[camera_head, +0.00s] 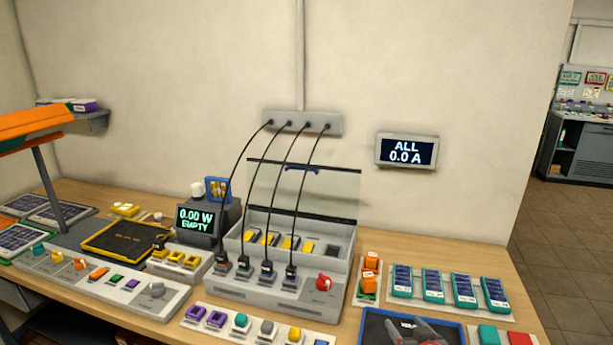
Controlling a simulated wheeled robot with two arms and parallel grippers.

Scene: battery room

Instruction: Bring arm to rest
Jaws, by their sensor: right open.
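My right gripper (420,329), grey with red parts, shows at the bottom edge over a dark blue-rimmed mat (371,322). It is open, and I see nothing between its fingers. Most of its arm is cut off by the frame. I cannot tell how high it is above the mat. My left gripper is not in view.
A grey charging station (222,288) with several black cables and a raised clear lid stands mid-table. Teal battery packs (433,283) lie on a tray to the right. A control panel (130,291) and an orange lamp (30,128) are at left. A wall display (407,151) reads "ALL 0.0 A".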

